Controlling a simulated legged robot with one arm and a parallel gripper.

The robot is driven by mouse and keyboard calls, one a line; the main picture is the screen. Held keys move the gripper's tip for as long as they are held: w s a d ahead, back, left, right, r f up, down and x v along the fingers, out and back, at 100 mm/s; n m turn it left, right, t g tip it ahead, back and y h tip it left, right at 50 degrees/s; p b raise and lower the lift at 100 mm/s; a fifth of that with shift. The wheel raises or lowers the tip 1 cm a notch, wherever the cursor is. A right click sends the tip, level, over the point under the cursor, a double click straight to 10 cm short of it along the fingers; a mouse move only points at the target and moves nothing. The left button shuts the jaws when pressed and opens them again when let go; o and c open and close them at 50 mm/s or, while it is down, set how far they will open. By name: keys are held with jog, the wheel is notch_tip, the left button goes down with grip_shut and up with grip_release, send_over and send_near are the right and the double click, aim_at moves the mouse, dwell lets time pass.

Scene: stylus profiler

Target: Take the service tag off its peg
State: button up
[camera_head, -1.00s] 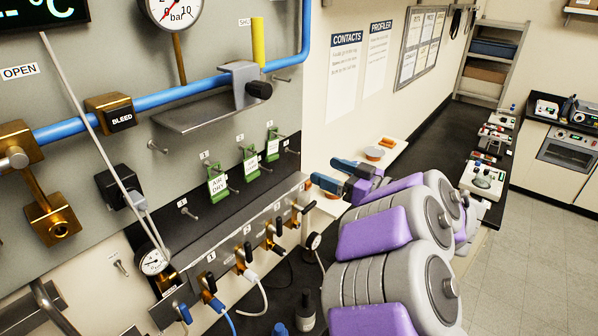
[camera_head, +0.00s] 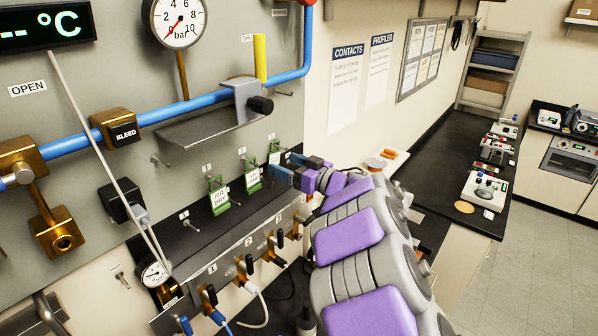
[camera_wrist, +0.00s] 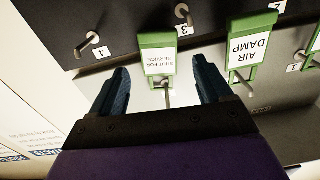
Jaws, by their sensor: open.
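The service tag (camera_wrist: 158,55), a green-framed tag reading "SHUT FOR SERVICE", shows upside down in the wrist view, hanging on the panel. In the head view it is the rightmost green tag (camera_head: 274,152). My gripper (camera_wrist: 160,66) is open, with one blue finger on each side of the tag in the wrist view. I see no clear contact, and the remaining depth to the tag is hard to judge. A metal peg end (camera_wrist: 167,97) shows below the tag there. In the head view my gripper (camera_head: 281,169) is at the right end of the tag row.
A second green tag, "AIR DAMP" (camera_wrist: 248,45), hangs close beside my right-hand finger in the wrist view. A third tag (camera_head: 218,192) hangs farther left in the head view. An empty peg (camera_wrist: 88,42) marked 4 is nearby. Valves (camera_head: 245,268) line the ledge below.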

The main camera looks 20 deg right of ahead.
aim_at(274, 157)
jog(key=shift+w+d, duration=0.25)
jog(key=shift+w, duration=0.95)
jog(key=shift+a, duration=0.7)
jog(key=shift+o, duration=0.4)
jog(key=shift+s+a+r, duration=0.1)
jog(key=shift+a, duration=0.25)
jog(key=shift+w+d, duration=0.2)
jog(key=shift+d, duration=0.3)
jog(key=c, duration=0.6)
jog(key=shift+s+a, duration=0.1)
jog(key=shift+a, duration=0.2)
jog(key=c, duration=0.6)
jog(key=o, duration=0.4)
jog(key=shift+d, duration=0.1)
grip_shut()
